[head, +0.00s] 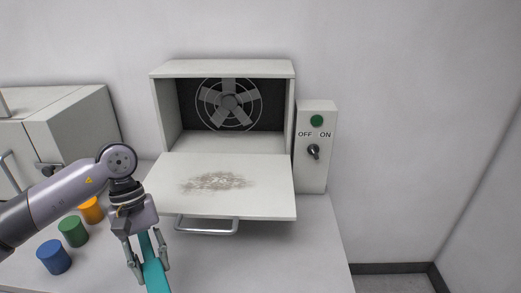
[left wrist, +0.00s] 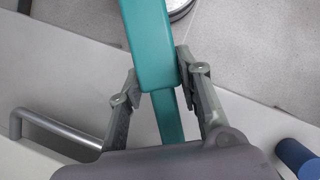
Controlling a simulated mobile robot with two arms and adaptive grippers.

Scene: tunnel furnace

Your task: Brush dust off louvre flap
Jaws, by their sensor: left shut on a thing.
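The louvre flap (head: 265,195) hangs open and roughly level at the front of the furnace box. A brown patch of dust (head: 217,182) lies on the middle of its upper face. My left gripper (head: 149,272) is shut on a teal brush (head: 155,273), in front of and left of the flap. In the left wrist view the teal handle (left wrist: 152,45) runs between the fingers of the gripper (left wrist: 155,90). The brush's bristles are not visible. My right gripper is in neither view.
A fan (head: 229,101) sits inside the box. A switch box (head: 315,150) with a green lamp stands right of it. Blue (head: 54,257), green (head: 73,231) and orange (head: 91,210) cylinders stand at the left. A handle (head: 207,229) juts below the flap. The right of the counter is clear.

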